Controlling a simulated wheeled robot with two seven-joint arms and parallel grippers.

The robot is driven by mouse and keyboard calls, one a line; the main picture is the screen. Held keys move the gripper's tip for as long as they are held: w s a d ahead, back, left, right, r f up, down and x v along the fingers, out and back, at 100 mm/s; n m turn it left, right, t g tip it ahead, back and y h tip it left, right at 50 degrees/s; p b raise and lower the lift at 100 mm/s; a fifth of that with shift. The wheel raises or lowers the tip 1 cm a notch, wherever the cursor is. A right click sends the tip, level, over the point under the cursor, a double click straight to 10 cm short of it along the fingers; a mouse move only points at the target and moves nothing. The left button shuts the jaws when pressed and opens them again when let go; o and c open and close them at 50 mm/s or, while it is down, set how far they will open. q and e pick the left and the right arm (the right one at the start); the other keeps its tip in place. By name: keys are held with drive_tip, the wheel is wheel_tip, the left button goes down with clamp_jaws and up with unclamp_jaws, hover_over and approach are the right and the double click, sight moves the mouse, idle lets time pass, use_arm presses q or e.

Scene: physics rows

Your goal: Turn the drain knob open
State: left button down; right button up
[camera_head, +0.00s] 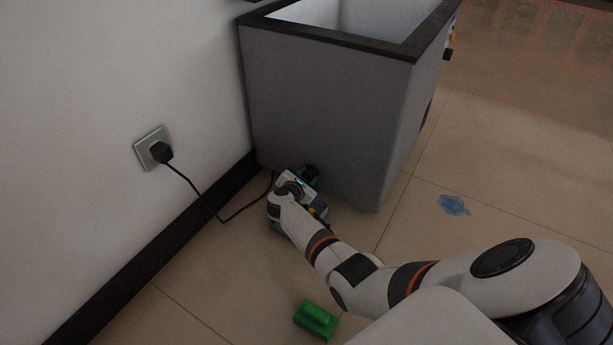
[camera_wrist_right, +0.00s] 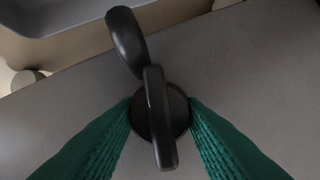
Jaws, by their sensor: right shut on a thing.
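The dark drain knob (camera_wrist_right: 160,120) has a round base with a long bar handle across it, on the grey face of the tub (camera_head: 320,110). In the right wrist view the bar runs nearly upright, tilted slightly. My right gripper (camera_head: 310,174) is low at the tub's face; its green fingers (camera_wrist_right: 160,108) are shut on the knob, one on each side of the round base. A dark curved spout (camera_wrist_right: 127,40) sits just beyond the knob. In the head view the knob is hidden behind my gripper. My left gripper is not in view.
A black plug sits in a wall socket (camera_head: 153,147), with its cord (camera_head: 205,200) running to near the tub's base. A blue puddle (camera_head: 453,205) lies on the floor to the right. A green block-like object (camera_head: 316,320) lies on the floor near my arm.

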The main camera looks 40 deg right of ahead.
drive_tip(key=shift+s+f+m+t+b, duration=0.15)
drive_tip(key=shift+m+t, duration=0.1)
drive_tip(key=shift+m, duration=0.15)
drive_tip(key=shift+f+m+t+b, duration=0.15)
drive_tip(key=shift+m+t, duration=0.1)
drive_tip(key=shift+m, duration=0.15)
drive_tip(key=shift+r+m+t+b, duration=0.1)
drive_tip(key=shift+m+t+b, duration=0.3)
drive_tip(key=shift+m, duration=0.2)
drive_tip(key=o, duration=1)
drive_tip(key=shift+r, duration=0.1)
